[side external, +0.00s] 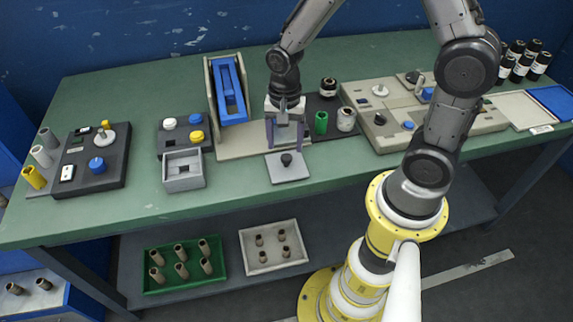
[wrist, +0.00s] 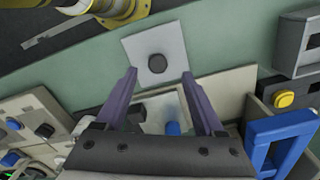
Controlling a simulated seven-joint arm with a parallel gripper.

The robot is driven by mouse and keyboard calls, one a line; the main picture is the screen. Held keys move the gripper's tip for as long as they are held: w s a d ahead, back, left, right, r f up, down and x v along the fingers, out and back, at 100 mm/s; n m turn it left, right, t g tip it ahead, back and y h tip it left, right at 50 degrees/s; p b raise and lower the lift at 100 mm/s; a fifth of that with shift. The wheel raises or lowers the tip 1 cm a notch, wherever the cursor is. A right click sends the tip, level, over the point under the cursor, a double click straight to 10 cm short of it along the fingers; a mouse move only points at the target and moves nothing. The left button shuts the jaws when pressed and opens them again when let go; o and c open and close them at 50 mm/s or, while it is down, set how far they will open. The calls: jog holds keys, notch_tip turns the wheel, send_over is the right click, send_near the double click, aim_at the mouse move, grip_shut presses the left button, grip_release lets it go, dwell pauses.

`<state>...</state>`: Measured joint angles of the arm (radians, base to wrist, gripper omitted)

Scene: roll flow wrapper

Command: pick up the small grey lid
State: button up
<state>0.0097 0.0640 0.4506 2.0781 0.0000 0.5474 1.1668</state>
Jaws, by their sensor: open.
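The small grey lid (side external: 288,168) is a flat square plate with a dark round knob (side external: 286,159) in its middle. It lies on the green table near the front edge. In the wrist view the lid (wrist: 140,45) is near the top centre, its knob (wrist: 157,63) just beyond my fingertips. My gripper (side external: 287,142) is open and empty, above and slightly behind the lid. In the wrist view my gripper (wrist: 159,74) has its two purple fingers spread apart, with the knob between their tips in the picture. I see no contact with the lid.
A grey open box (side external: 183,170) stands left of the lid. A tilted blue frame (side external: 230,90) stands in a beige holder behind. Dark and green cylinders (side external: 321,123) stand right of my gripper. A beige panel (side external: 420,118) lies farther right.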

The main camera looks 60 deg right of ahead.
aim_at(286, 157)
notch_tip(286, 157, down, 4)
jog(key=shift+s+f, duration=0.1)
jog(key=shift+s, duration=0.05)
jog(key=shift+c, duration=0.3)
grip_shut()
